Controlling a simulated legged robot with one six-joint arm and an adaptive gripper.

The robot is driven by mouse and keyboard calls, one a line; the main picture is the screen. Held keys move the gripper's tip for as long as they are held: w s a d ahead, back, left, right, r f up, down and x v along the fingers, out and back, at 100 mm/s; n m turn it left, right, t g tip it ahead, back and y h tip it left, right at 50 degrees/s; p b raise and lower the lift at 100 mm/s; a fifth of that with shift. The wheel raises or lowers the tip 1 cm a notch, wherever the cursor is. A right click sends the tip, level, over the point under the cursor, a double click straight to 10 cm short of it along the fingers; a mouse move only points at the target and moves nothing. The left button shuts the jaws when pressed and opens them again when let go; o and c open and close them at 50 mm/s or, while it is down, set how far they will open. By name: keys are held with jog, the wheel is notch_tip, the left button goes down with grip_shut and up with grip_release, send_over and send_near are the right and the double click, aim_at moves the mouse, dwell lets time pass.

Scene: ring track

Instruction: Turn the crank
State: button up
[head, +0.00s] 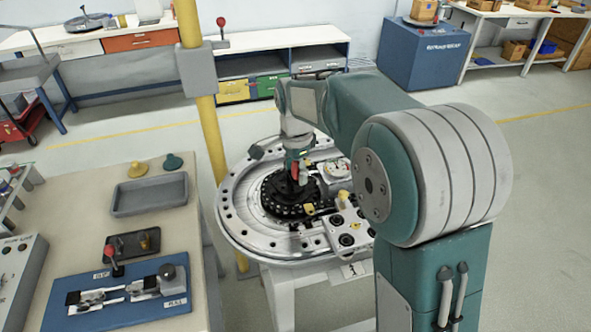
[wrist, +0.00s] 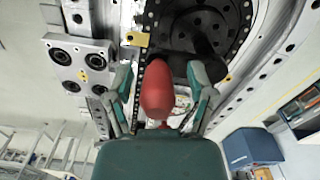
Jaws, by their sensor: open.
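The crank's red grip (wrist: 157,92) stands between the two fingers of my gripper (wrist: 161,78) in the wrist view. The fingers are open, one on each side of the grip, and I cannot tell whether either touches it. In the head view the red grip (head: 295,170) shows small above the dark hub of the round ring track (head: 235,222), with my gripper (head: 297,163) right at it. The crank's arm and pivot are mostly hidden by the grip and my gripper.
A plate with black round fittings (head: 347,240) lies on the ring's near right. A yellow post (head: 206,125) rises at the ring's left. A workbench (head: 165,225) at left holds a grey tray (head: 150,194) and a blue lever panel (head: 130,290). Floor behind the ring is clear.

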jog(key=shift+d, duration=0.1)
grip_shut()
jog(key=shift+w+d+n, duration=0.45)
jog(key=shift+d+n, duration=0.2)
jog(key=shift+n, duration=1)
jog(key=shift+w+d+n, duration=0.5)
jog(key=shift+d+n, duration=0.15)
jog(key=shift+n, duration=1.05)
jog(key=shift+w+d+n, duration=0.45)
jog(key=shift+d+n, duration=0.2)
jog(key=shift+n, duration=1)
